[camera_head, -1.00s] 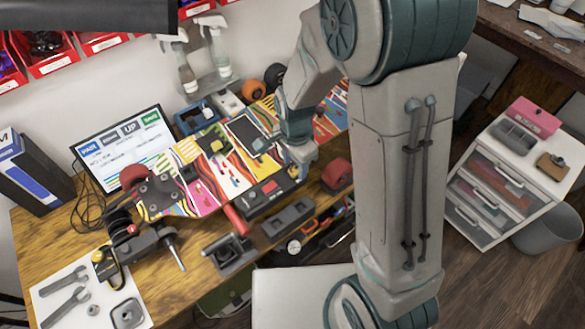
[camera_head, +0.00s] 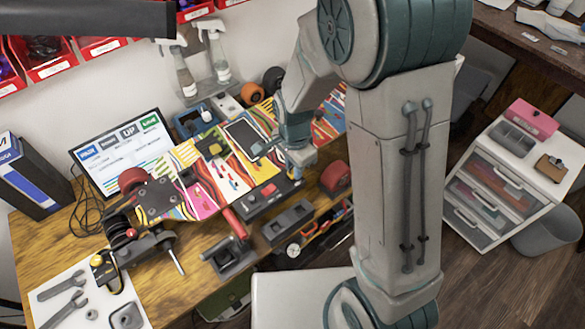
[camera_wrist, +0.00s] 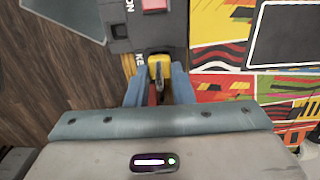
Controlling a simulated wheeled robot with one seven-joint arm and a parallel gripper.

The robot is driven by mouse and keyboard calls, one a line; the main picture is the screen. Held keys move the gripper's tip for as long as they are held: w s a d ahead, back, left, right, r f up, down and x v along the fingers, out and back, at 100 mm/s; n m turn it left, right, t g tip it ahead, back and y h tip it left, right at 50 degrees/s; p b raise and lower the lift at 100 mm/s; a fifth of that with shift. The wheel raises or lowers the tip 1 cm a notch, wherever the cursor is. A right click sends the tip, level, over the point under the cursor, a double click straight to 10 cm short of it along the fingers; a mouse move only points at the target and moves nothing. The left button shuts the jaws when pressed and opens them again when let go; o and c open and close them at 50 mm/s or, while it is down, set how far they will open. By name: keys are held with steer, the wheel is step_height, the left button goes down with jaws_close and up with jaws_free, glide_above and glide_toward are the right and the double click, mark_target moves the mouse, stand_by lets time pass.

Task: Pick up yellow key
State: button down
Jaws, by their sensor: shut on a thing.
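The yellow key (camera_wrist: 158,66) shows in the wrist view between the two blue fingers of my gripper (camera_wrist: 160,88). The fingers are shut on it. The key is at the edge of a dark grey box with a red switch (camera_wrist: 153,5); I cannot tell whether they touch. In the head view my gripper (camera_head: 297,170) points down over the right end of the dark box (camera_head: 262,202). The key is too small there to make out clearly.
A colourful striped board (camera_head: 190,160) lies behind the box. A red-handled tool (camera_head: 235,225) and a grey holder (camera_head: 290,220) stand in front. A red round object (camera_head: 336,177) is close on the right. A monitor (camera_head: 120,145) stands at the left.

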steer(key=shift+r, duration=0.45)
step_height(320, 180, up, 3)
steer(key=shift+f+b, duration=0.15)
steer(key=shift+b, duration=0.15)
steer(key=s+d+r+b, duration=0.1)
steer(key=s+d+r, duration=0.1)
steer(key=d+r, duration=0.5)
steer(key=d, duration=0.4)
steer(key=shift+s+d+b, duration=0.25)
steer(key=shift+b, duration=0.05)
steer(key=shift+f, duration=0.1)
